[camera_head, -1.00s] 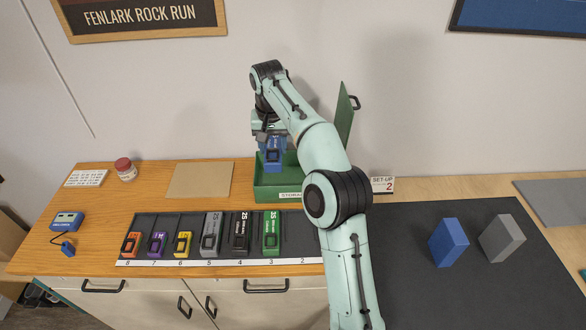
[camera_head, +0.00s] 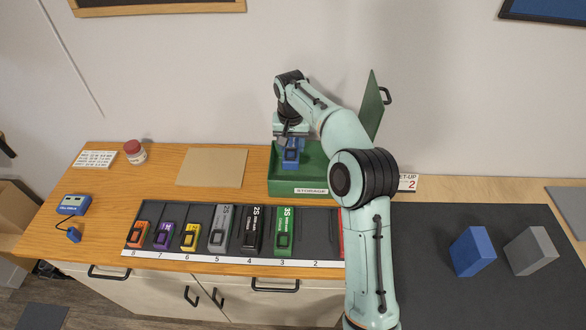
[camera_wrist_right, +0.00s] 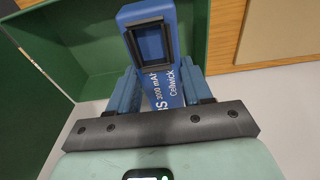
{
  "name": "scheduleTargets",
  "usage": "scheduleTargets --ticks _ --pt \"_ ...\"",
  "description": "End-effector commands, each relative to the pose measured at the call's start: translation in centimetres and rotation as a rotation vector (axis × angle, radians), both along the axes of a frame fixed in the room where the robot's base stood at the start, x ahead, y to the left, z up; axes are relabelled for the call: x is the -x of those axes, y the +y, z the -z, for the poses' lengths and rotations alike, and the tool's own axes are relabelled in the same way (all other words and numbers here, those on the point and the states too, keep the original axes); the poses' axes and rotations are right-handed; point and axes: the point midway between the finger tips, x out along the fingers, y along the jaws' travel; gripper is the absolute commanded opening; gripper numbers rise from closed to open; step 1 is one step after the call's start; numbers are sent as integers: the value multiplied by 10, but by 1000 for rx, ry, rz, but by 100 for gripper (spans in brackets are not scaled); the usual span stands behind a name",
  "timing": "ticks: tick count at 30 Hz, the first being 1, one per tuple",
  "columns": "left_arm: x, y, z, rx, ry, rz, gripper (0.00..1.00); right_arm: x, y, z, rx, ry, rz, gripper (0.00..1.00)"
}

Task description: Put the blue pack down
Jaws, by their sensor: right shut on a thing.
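The blue pack (camera_head: 291,156) is upright in my right gripper (camera_head: 290,143), inside the mouth of the green storage box (camera_head: 297,188). In the right wrist view the blue pack (camera_wrist_right: 160,50) stands between the two fingers of my right gripper (camera_wrist_right: 162,92), which are shut on its sides. The text "3000 mAh" and "Cellwick" shows on it. The green box's wall (camera_wrist_right: 80,42) shows on the left. The pack's lower end is hidden, so I cannot tell whether it touches the box floor. My left gripper is not in view.
The box's lid (camera_head: 371,105) stands open at the right. A numbered rack (camera_head: 200,256) with several coloured packs is in front of the box. A tan board (camera_head: 212,167) lies to the left. Blue (camera_head: 473,251) and grey (camera_head: 531,249) blocks stand on a dark mat (camera_head: 430,280).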

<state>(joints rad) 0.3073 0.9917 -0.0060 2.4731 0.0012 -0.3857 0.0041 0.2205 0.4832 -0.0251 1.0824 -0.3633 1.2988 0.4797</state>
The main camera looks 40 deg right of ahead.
Motion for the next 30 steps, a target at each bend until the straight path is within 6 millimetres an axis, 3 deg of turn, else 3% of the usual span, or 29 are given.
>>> scheduleTargets --ticks 1,3,11,18,22,30 --pt "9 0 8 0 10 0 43 4 -1 18 1 7 1 6" --pt "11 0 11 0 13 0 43 3 -1 30 1 5 0 6" --pt "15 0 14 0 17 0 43 1 -1 51 1 1 0 6" --pt "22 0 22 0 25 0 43 2 -1 92 1 2 0 6" --pt "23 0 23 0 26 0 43 1 -1 102 1 1 0 6" --pt "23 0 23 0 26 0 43 0 0 101 1 -2 0 6"
